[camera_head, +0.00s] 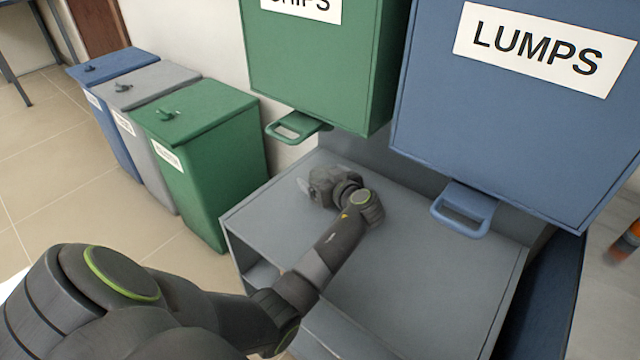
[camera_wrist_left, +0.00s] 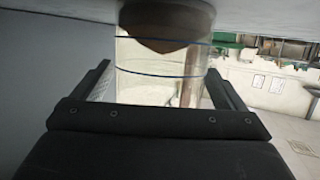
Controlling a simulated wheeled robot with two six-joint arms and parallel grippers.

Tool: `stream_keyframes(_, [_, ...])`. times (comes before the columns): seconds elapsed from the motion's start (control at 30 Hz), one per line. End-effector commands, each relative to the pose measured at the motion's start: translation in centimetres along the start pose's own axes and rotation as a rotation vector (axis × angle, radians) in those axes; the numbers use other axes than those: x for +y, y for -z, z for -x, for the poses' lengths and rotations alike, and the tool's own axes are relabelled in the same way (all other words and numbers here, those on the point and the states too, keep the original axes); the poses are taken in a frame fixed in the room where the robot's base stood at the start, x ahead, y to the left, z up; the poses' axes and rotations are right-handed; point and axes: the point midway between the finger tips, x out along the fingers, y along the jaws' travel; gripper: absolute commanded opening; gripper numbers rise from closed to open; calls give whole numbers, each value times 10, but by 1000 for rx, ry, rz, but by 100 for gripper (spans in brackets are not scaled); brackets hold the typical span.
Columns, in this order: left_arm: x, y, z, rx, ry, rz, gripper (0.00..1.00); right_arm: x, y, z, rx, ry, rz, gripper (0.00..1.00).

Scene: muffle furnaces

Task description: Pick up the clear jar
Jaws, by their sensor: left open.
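The clear jar (camera_wrist_left: 160,88) stands between the two fingers of my left gripper in the left wrist view. It is see-through, with thin blue lines around it and a brown mass at the end by the grey surface. My left gripper (camera_wrist_left: 158,88) is open, one finger on each side of the jar; I cannot tell whether they touch it. In the head view my left gripper (camera_head: 312,186) is low over the grey bench top (camera_head: 420,255), and the jar is mostly hidden there. My right gripper is not in view.
A green bin marked CHIPS (camera_head: 315,65) and a blue bin marked LUMPS (camera_head: 505,120) hang above the bench, with handles (camera_head: 290,128) jutting low. Blue, grey and green lidded bins (camera_head: 205,150) stand on the floor at left. The bench's right part is bare.

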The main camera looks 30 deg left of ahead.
Motion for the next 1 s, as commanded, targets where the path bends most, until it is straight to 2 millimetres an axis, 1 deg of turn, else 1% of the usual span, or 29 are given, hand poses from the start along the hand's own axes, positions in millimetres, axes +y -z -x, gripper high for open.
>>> stream_keyframes(0.1, [0,0,0,0,0,0,91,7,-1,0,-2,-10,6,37])
stream_keyframes(0.3, [0,0,0,0,-1,0,65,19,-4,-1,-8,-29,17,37])
stream_keyframes(0.5, [0,1,0,1,-1,0,39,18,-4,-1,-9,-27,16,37])
stream_keyframes(0.67, [0,1,0,1,-1,0,38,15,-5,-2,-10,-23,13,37])
stream_keyframes(0.77, [0,6,1,2,-1,2,38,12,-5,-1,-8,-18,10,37])
stream_keyframes(0.87, [1,19,5,3,-2,5,38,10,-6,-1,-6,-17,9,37])
stream_keyframes(1.0, [1,47,14,4,-2,6,38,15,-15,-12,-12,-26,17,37])
